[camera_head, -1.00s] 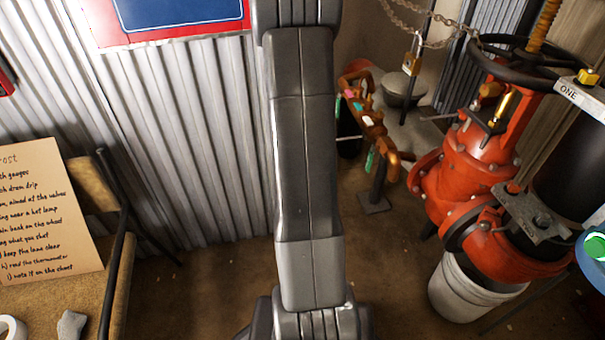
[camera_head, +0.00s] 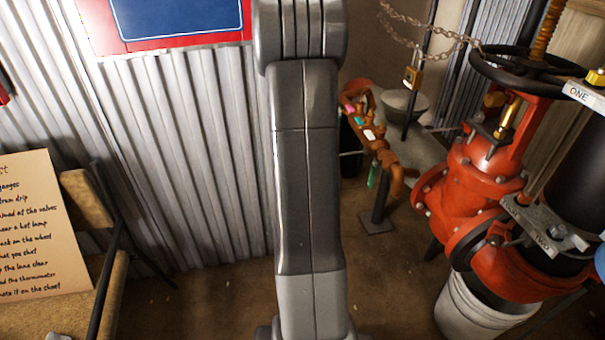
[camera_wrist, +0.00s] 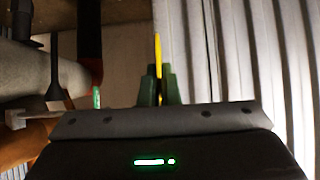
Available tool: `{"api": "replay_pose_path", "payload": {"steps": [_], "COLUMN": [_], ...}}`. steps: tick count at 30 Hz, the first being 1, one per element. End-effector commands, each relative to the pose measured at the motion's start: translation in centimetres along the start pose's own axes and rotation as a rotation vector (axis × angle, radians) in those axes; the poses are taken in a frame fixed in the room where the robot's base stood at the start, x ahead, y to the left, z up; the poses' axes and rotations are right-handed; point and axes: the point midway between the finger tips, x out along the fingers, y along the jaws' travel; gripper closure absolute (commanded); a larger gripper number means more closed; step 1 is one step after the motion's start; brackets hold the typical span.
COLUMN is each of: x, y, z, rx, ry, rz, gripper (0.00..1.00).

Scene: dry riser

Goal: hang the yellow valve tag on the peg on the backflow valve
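The yellow valve tag (camera_wrist: 158,52) shows edge-on as a thin upright strip in the wrist view. It stands between the green fingertips of my gripper (camera_wrist: 159,84), which are closed on its lower end. In the head view my arm fills the middle, and neither gripper nor tag can be seen. A copper-coloured valve assembly (camera_head: 383,150) on a floor stand, probably the backflow valve, stands just right of my arm, with pink, white and green tags on it. I cannot make out a free peg. In the wrist view, a green tag (camera_wrist: 97,97) hangs left of my gripper, apart from it.
A large red valve (camera_head: 478,180) with a black handwheel (camera_head: 530,68) stands at the right, above a white bucket (camera_head: 475,308). A chain and brass padlock (camera_head: 411,77) hang behind. A written board (camera_head: 40,225) leans at the left. Floor below the copper assembly is clear.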

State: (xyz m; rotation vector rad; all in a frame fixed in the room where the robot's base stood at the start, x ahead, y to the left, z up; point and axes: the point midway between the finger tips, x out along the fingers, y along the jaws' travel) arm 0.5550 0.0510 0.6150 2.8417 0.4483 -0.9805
Motion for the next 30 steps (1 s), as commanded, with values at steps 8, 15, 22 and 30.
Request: {"api": "replay_pose_path", "payload": {"steps": [8, 15, 22, 30], "x": [0.0, 0.0, 0.1, 0.1], "y": [1.5, 2.7, 3.9, 4.5], "z": [0.0, 0.0, 0.1, 0.1], "rx": [0.002, 0.001, 0.001, 0.000], "ry": [-0.001, 0.000, -0.001, 0.001], "rz": [0.002, 0.001, 0.002, 0.000], "gripper": [1.00, 1.00, 1.00, 1.00]}}
